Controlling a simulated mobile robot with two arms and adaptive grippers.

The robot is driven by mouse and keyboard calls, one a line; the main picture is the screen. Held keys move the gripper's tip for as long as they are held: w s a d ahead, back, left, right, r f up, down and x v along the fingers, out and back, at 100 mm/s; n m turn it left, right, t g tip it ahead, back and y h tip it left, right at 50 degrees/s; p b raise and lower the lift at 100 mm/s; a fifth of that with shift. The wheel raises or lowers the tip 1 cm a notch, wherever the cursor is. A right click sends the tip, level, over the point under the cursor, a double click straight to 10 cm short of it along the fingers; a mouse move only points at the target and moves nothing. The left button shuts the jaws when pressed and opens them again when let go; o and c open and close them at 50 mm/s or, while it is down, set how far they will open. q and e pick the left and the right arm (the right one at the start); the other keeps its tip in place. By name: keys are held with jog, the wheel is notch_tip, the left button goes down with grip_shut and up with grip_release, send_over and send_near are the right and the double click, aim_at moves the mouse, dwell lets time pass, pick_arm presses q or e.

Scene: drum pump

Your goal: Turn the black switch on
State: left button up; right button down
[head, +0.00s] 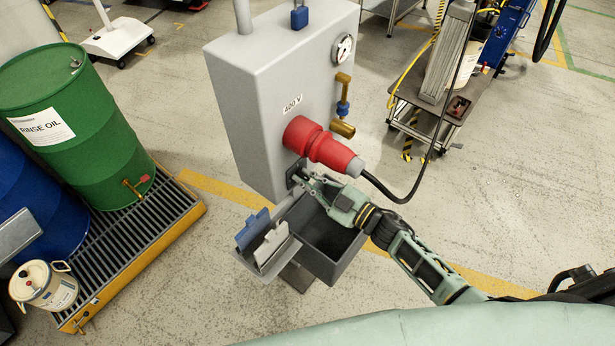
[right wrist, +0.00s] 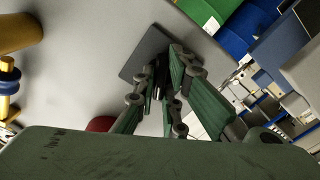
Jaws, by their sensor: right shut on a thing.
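The black switch sits on a dark plate (right wrist: 145,52) on the grey cabinet (head: 265,110), below the red plug (head: 320,145) at the 400 V label. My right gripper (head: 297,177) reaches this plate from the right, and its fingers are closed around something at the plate. In the right wrist view the fingers (right wrist: 162,85) come together over the plate, with a small dark part between them. The fingers hide most of the switch, so its position cannot be read. My left gripper is not in view.
A dark grey bin (head: 325,240) stands just below my right gripper, with blue and white items in a holder (head: 265,240) beside it. A black cable (head: 400,195) hangs from the red plug. A green drum (head: 80,120) stands on a yellow-edged grate at the left.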

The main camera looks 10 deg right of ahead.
jog(key=m+p, duration=0.1)
jog(key=m, duration=0.1)
jog(key=shift+m, duration=0.3)
jog(key=shift+f+m+p, duration=0.1)
jog(key=shift+m+p, duration=0.25)
jog(key=shift+m, duration=0.35)
jog(key=shift+m+p, duration=0.35)
jog(key=shift+m, duration=0.75)
jog(key=c, duration=1.7)
grip_release()
jog(key=shift+o, duration=0.2)
